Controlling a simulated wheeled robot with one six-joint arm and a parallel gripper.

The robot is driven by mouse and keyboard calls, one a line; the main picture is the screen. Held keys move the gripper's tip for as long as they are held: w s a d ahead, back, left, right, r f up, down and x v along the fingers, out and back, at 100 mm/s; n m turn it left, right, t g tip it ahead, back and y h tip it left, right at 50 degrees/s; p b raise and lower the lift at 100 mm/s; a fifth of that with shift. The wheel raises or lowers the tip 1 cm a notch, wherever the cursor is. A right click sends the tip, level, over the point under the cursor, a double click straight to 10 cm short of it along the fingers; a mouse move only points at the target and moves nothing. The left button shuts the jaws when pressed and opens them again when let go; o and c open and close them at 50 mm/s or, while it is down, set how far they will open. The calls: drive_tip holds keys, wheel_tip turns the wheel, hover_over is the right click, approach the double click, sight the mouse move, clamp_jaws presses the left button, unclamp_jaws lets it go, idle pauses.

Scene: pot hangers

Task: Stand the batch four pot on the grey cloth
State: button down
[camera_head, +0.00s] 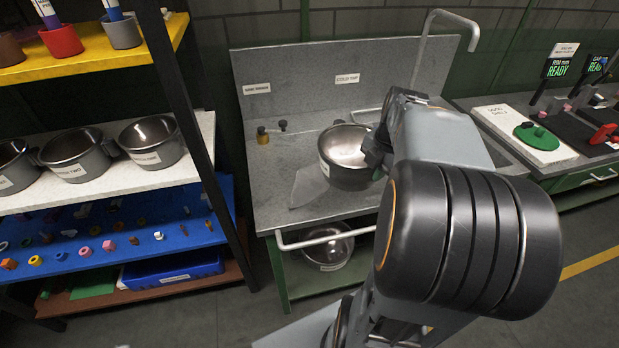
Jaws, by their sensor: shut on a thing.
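A steel pot (346,171) with a white label is upright over the worktop of the sink bench; the label is too small to read. My gripper (374,154) is at the pot's right side, shut on its rim or handle, with the fingertips mostly hidden by my arm. The grey cloth (304,190) lies flat on the worktop, showing to the left of and below the pot. The pot overlaps part of the cloth in view. I cannot tell whether its base touches the cloth.
Another labelled pot (328,250) stands on the shelf under the bench, behind a white rail (325,238). Several pots stand on the white shelf (120,178) of the left rack.

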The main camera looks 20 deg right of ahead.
drive_tip(key=w+a+f, duration=0.1)
drive_tip(key=w, duration=0.1)
drive_tip(key=w+a+f+p, duration=0.1)
drive_tip(key=w+a, duration=0.1)
drive_tip(key=w+a+f, duration=0.1)
drive_tip(key=w, duration=0.1)
drive_tip(key=shift+w+a, duration=0.25)
drive_tip(key=shift+w+a+f+p, duration=0.15)
drive_tip(key=shift+w+a+f, duration=0.5)
drive_tip(key=shift+f, duration=0.75)
drive_tip(key=shift+w+a+f+p, duration=0.15)
drive_tip(key=shift+w+a+f, duration=0.2)
drive_tip(key=shift+w+f, duration=0.8)
drive_tip(key=shift+w+a+f+p, duration=0.15)
drive_tip(key=shift+w+a+f, duration=0.4)
drive_tip(key=shift+f, duration=1.1)
drive_tip(key=shift+d+f, duration=0.1)
drive_tip(key=shift+f, duration=0.45)
drive_tip(key=shift+s+f+b, duration=0.25)
drive_tip(key=shift+f+b, duration=0.45)
drive_tip(key=shift+f, duration=0.1)
drive_tip(key=c, duration=1.2)
unclamp_jaws()
